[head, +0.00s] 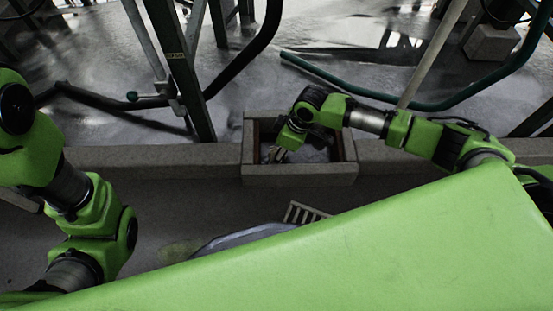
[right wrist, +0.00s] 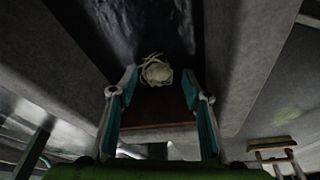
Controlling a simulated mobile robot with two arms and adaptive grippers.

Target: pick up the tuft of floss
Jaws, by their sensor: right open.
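The tuft of floss (right wrist: 156,70) is a small pale, tangled ball. In the right wrist view it shows between and just beyond my right gripper's fingertips (right wrist: 159,78), with clear gaps to both fingers. My right gripper (head: 275,156) is open and reaches down into the stone basin (head: 300,175) in the head view. I cannot tell whether the fingers are level with the tuft. In the head view I cannot make out the tuft inside the basin. My left arm is at the left of the head view; its gripper is out of sight.
The basin's walls (right wrist: 238,60) stand close on both sides of my right gripper. A low stone ledge (head: 200,157) runs along both sides of the basin. A slatted wooden piece (head: 303,213) and a round grey rim (head: 240,238) lie nearer me. Dark posts and pipes (head: 180,60) stand behind.

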